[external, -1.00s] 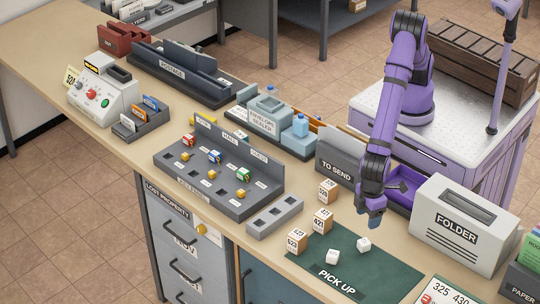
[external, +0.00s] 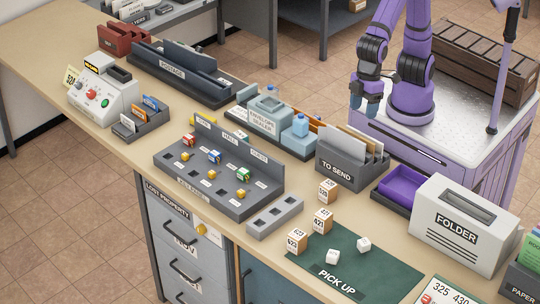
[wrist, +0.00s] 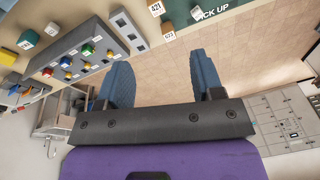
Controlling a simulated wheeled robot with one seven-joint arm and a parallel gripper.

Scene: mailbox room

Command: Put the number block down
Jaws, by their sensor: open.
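Several wooden number blocks stand on the table by the dark green PICK UP mat (external: 385,285). One block (external: 328,191) stands at the back, one (external: 322,220) in the middle and one (external: 297,241) at the mat's left edge. Two smaller white cubes (external: 363,244) (external: 332,256) lie on the mat. My gripper (external: 368,104) is raised behind the TO SEND rack, well away from the blocks. In the wrist view its blue fingers (wrist: 162,82) are apart with nothing between them. Two number blocks (wrist: 156,8) (wrist: 169,36) show beyond them.
A grey block with square slots (external: 275,216) sits left of the number blocks. The TO SEND rack (external: 350,168), a purple tray (external: 402,187) and the FOLDER machine (external: 462,224) stand along the far side.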

